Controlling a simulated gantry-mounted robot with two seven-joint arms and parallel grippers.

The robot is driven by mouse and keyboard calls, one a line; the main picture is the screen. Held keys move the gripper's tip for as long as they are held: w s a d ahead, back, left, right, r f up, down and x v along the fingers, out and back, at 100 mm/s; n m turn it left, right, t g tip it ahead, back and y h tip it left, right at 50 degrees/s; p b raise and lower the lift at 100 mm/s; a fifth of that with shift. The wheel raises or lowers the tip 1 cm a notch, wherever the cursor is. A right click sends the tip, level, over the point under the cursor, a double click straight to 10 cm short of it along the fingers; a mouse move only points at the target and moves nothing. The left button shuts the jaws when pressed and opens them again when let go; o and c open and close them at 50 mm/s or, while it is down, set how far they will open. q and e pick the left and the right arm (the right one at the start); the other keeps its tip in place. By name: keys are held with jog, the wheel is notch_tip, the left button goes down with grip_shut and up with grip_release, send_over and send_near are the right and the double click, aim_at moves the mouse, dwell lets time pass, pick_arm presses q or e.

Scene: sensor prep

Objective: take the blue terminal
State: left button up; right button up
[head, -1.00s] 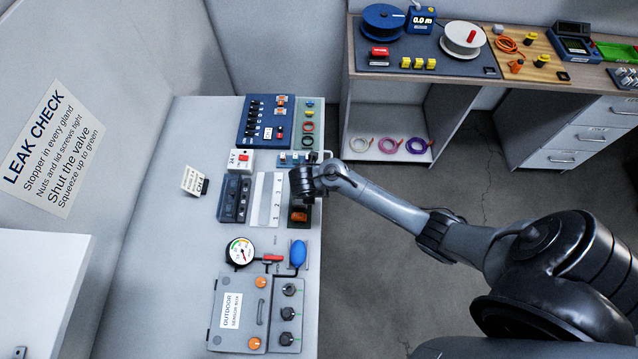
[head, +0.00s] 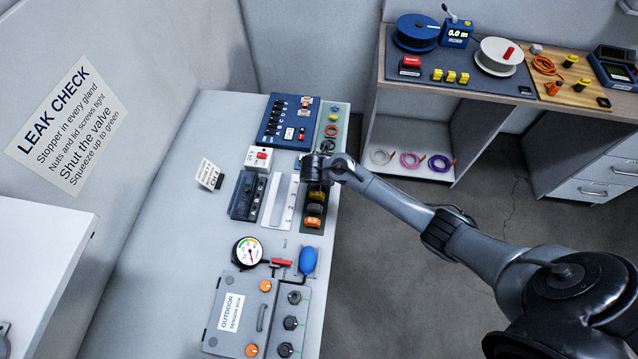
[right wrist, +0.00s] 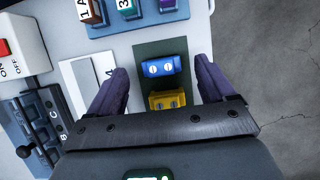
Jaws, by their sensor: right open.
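The blue terminal (right wrist: 163,67) lies on a dark green strip (right wrist: 150,52) in the right wrist view, with two pale screw heads on top. A yellow terminal (right wrist: 167,100) sits just behind it, nearer my wrist. My right gripper (right wrist: 160,72) is open, one finger on each side of the blue terminal with a gap to both. In the head view my right gripper (head: 314,170) is over the strip and hides the blue terminal. An orange terminal (head: 312,222) and a yellow one (head: 314,209) show nearer the front. My left gripper is not in view.
A white numbered plate (head: 281,201) and a dark lettered block (head: 247,195) lie left of the strip. A blue panel (head: 288,123) with parts stands behind. A gauge (head: 247,251) and grey sensor box (head: 233,312) are in front. The bench edge is close on the right.

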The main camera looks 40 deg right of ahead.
jog(key=shift+b+x, duration=0.3)
jog(key=shift+x, duration=1.3)
jog(key=shift+s, duration=0.1)
jog(key=c, duration=1.1)
jog(key=shift+r, duration=0.15)
jog(key=shift+r, duration=0.45)
jog(key=r, duration=0.1)
jog(key=r+p, duration=0.1)
jog(key=r, duration=0.1)
jog(key=shift+s+d+r+p, duration=0.15)
jog(key=shift+s+r+p, duration=0.15)
jog(key=shift+s+r, duration=0.05)
jog(key=shift+s+d+r+p, duration=0.7)
jog(key=shift+s+r, duration=0.35)
jog(key=shift+s, duration=0.6)
jog(key=shift+s+d+r+p, duration=0.65)
jog(key=shift+s+d+r, duration=0.3)
jog(key=shift+s, duration=0.7)
jog(key=shift+s+d+r+p, duration=0.65)
jog(key=shift+s+r, duration=0.45)
jog(key=shift+s, duration=0.55)
